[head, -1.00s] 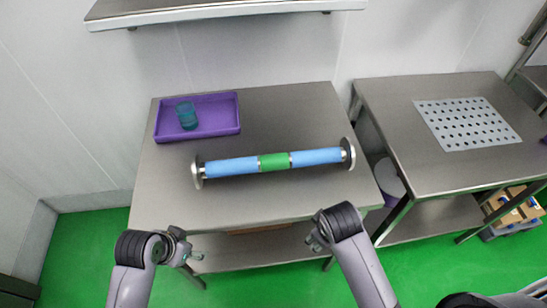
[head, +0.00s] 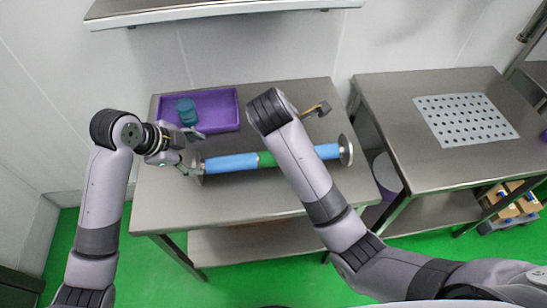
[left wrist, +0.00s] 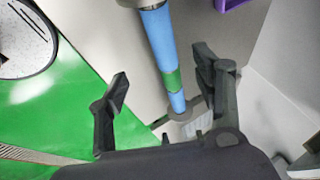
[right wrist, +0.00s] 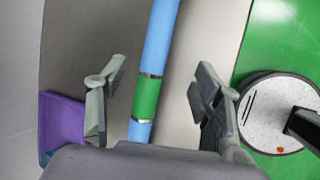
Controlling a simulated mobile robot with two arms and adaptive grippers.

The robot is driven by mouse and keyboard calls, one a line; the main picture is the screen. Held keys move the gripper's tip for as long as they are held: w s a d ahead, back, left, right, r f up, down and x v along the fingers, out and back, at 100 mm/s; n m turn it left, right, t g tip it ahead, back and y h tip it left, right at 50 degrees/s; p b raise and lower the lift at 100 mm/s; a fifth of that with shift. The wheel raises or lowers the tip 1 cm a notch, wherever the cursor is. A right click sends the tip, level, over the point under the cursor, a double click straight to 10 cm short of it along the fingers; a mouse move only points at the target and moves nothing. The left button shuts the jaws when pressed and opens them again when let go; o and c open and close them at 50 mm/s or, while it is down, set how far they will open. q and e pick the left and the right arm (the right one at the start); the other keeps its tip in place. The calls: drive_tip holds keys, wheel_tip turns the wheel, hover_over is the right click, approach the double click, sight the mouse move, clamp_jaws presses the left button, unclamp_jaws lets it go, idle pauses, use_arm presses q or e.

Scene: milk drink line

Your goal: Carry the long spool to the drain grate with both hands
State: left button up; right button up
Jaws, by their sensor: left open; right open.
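The long spool (head: 230,163) lies across the left steel table, with blue sections, a green middle band and grey end discs. The drain grate (head: 466,122), a pale perforated plate, lies on the right table. My left gripper (head: 198,152) is open beside the spool's left end. In the left wrist view the spool (left wrist: 158,40) runs between its spread fingers (left wrist: 163,68). My right gripper is open; in the right wrist view its fingers (right wrist: 158,85) are spread either side of the spool (right wrist: 148,97), without visible contact. In the head view my right arm hides part of the spool.
A purple tray (head: 228,112) holding a teal container (head: 186,110) sits at the back left of the left table (head: 190,205). A gap separates it from the right table (head: 440,175), which is clear around the grate. A shelf hangs above the left table (head: 220,14).

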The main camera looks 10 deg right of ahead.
sight(224, 161)
use_arm(q)
drive_tip(key=shift+f, duration=0.1)
drive_tip(key=x, duration=1.7)
drive_tip(key=shift+w+f, duration=0.15)
drive_tip(key=shift+w, duration=0.1)
use_arm(e)
drive_tip(key=x, duration=1.7)
drive_tip(key=shift+w+d+f, duration=0.1)
drive_tip(key=shift+f, duration=0.2)
use_arm(q)
drive_tip(key=shift+c, duration=0.5)
use_arm(e)
drive_tip(key=shift+c, duration=0.5)
use_arm(q)
clamp_jaws()
use_arm(e)
clamp_jaws()
use_arm(q)
drive_tip(key=shift+w+r, duration=0.1)
drive_tip(key=shift+r, duration=0.1)
use_arm(e)
drive_tip(key=shift+w+r, duration=0.15)
drive_tip(key=shift+r, duration=0.1)
